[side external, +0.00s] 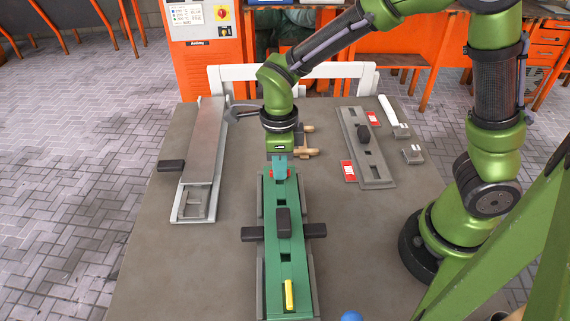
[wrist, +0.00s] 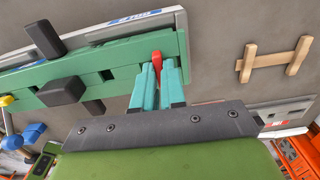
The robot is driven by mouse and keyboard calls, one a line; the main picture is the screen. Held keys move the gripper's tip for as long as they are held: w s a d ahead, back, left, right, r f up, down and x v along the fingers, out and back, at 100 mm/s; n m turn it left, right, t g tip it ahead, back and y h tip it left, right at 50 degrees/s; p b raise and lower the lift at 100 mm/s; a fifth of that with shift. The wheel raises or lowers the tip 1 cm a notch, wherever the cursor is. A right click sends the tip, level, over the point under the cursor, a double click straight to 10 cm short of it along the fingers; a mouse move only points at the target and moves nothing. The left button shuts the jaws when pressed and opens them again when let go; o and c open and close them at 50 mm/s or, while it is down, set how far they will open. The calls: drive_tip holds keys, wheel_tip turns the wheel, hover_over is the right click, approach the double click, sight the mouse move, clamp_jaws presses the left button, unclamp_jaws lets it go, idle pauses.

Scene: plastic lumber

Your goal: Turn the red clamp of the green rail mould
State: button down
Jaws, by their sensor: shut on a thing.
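The green rail mould (side external: 283,262) lies lengthwise on the grey table, with dark handles on its top and sides. It also crosses the upper left of the wrist view (wrist: 118,62). The red clamp (wrist: 156,57) sits at the mould's far end, pointing across it in the wrist view. In the side view only small red bits of the clamp (side external: 271,173) show around the fingers. My gripper (side external: 280,172) points down over that end. Its teal fingers (wrist: 157,70) are shut on the red clamp, one on each side. A yellow clamp (side external: 289,294) is at the near end.
A long grey mould (side external: 208,140) lies at left. A blue ball (side external: 351,316) is at the front.

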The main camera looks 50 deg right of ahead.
drive_tip(key=c, duration=1.1)
unclamp_jaws()
drive_tip(key=shift+o, duration=0.2)
drive_tip(key=shift+r, duration=0.15)
drive_tip(key=shift+r, duration=3.4)
